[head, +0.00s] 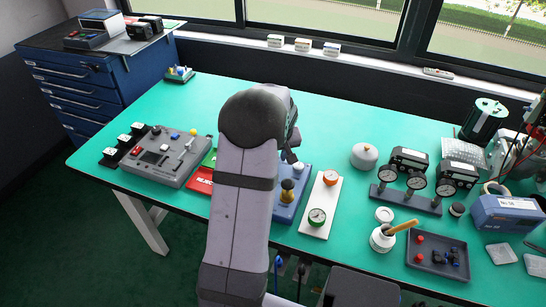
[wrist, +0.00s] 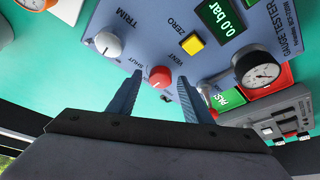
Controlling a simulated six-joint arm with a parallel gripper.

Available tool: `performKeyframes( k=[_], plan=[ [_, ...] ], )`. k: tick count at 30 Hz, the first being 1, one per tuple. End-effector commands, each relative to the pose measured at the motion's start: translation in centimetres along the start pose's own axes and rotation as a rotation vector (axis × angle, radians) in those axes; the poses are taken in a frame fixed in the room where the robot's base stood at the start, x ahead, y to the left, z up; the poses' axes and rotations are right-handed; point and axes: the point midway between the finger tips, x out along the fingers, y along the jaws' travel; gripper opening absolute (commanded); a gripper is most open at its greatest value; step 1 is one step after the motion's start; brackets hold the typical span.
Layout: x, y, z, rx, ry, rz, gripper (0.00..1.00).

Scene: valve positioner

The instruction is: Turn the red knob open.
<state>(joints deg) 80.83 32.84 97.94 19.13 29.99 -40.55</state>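The red knob (wrist: 160,77) shows in the wrist view on the blue-grey gauge tester panel (wrist: 203,68), close to a "SHUT" label. My gripper (wrist: 161,79) is open and empty, with one dark blue finger on each side of the knob in the picture. A gap shows between the knob and each finger. I cannot tell how far the fingertips are from the panel.
On the panel are a white TRIM knob (wrist: 108,44), a yellow button (wrist: 192,43), a display (wrist: 220,17) and a round gauge (wrist: 258,71). A white board with gauges (head: 318,212) stands right of the tester; a grey control box (head: 168,157) stands left.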

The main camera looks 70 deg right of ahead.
Motion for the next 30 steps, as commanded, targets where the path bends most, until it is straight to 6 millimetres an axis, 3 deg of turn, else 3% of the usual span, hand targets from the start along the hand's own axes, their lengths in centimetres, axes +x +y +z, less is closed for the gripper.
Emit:
performKeyframes(
  k=[13, 30],
  plan=[
    [-0.6, 0.0, 0.0, 0.002, 0.0, 0.0, 0.46],
    [-7.0, 0.0, 0.0, 0.002, 0.001, 0.001, 0.46]
  ],
)
